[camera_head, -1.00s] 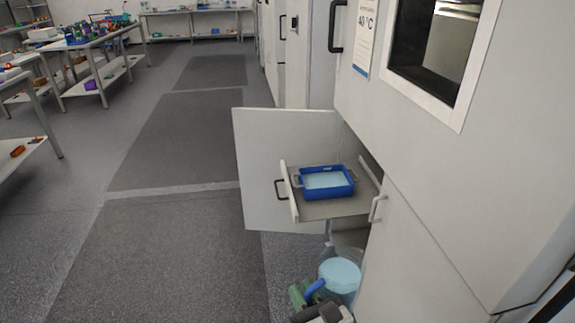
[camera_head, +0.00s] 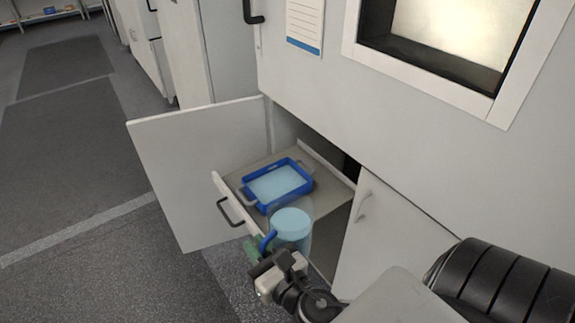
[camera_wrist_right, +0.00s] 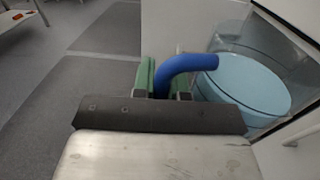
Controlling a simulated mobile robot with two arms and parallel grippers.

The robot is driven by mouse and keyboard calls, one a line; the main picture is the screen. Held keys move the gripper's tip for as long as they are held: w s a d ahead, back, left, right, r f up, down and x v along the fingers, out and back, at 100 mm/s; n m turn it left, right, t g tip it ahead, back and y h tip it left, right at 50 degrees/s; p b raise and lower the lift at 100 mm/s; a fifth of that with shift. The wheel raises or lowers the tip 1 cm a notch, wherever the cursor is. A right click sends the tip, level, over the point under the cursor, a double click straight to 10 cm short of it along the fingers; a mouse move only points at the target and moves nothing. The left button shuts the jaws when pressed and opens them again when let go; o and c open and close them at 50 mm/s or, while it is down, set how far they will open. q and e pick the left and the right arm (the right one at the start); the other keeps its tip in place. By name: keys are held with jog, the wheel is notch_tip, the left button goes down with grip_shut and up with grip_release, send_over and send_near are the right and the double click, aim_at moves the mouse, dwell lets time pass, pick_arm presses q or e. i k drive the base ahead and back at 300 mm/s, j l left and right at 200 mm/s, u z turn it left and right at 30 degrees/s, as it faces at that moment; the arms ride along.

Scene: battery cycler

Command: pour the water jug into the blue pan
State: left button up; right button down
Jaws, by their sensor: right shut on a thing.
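The blue pan (camera_head: 247,199) sits on a pulled-out drawer shelf of the cabinet and holds light blue water. The water jug (camera_head: 291,226) is clear with light blue water in it and a blue handle (camera_head: 267,241). It looks upright, just in front of the pan in the head view. My right gripper (camera_head: 257,250) is shut on the jug's handle. In the right wrist view the green fingers (camera_wrist_right: 163,82) clasp the blue handle, with the jug (camera_wrist_right: 250,84) to their right. My left gripper is not in view.
The drawer shelf (camera_head: 330,192) sticks out from the cabinet, with a handle (camera_head: 231,212) on its front. An open cabinet door (camera_head: 195,165) stands left of it. A closed door (camera_head: 385,245) is at the right. Open floor (camera_head: 70,270) lies to the left.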

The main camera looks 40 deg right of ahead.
aim_at(283, 177)
jog(key=i+j+z, duration=0.2)
jog(key=i+z, duration=0.2)
jog(key=i+j+z, duration=0.25)
jog(key=z, duration=0.15)
jog(key=i+j+z, duration=0.55)
jog(key=j, duration=0.3)
jog(key=k, duration=0.05)
